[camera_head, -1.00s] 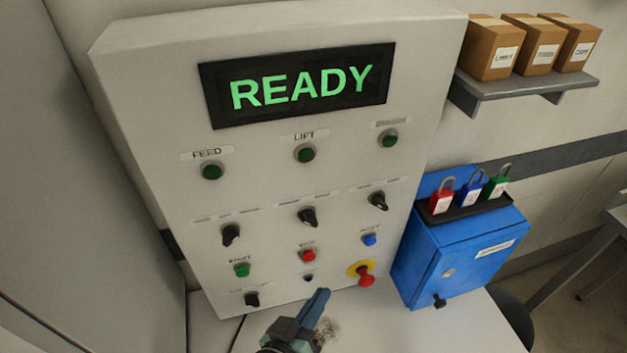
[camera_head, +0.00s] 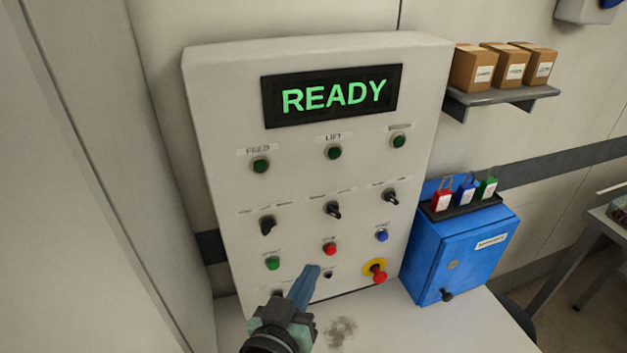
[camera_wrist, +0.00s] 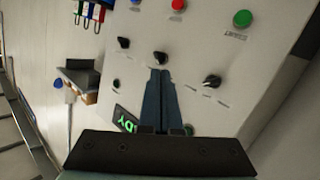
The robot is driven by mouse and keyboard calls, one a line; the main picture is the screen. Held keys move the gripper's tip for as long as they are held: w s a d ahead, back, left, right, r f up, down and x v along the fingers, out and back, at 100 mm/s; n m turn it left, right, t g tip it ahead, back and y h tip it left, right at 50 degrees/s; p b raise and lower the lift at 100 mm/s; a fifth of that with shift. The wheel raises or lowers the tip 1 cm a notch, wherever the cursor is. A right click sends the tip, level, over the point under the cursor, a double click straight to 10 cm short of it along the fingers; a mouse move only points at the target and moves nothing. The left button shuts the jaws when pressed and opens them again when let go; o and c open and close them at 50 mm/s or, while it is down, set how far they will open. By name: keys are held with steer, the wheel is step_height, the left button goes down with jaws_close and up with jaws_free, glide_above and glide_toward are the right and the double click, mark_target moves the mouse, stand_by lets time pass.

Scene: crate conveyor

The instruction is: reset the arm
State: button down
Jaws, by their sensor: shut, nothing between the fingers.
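My gripper (camera_head: 309,272) has blue fingers that are shut with nothing between them. In the head view it is in front of the lower part of the control panel (camera_head: 222,130), pointing up, and it covers part of the bottom row. In the wrist view the fingers (camera_wrist: 160,75) lie together, with the panel behind them. I cannot tell how far the fingertips are from the panel. The display (camera_head: 333,95) reads READY in green. The panel has a red stop button (camera_head: 330,249), a green start button (camera_head: 272,263), a blue button (camera_head: 382,235) and black selector knobs.
A red emergency button on a yellow ring (camera_head: 377,272) sits at the panel's lower right. A blue box (camera_head: 460,255) with red, blue and green padlocks stands to the right. Cardboard boxes (camera_head: 473,70) stand on a shelf. The white tabletop (camera_head: 400,325) in front is mostly clear.

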step_height(320, 180, up, 31)
steer(key=m+t+y, duration=0.1)
steer(key=t+y, duration=0.1)
steer(key=t, duration=0.5)
steer(key=s+r+n+t+y, duration=0.2)
steer(key=s+r+t, duration=0.3)
steer(key=s+r, duration=0.6)
step_height(320, 180, up, 4)
steer(key=shift+s+d+r+y, duration=0.25)
steer(key=shift+s+d+y, duration=0.1)
steer(key=shift+y, duration=0.25)
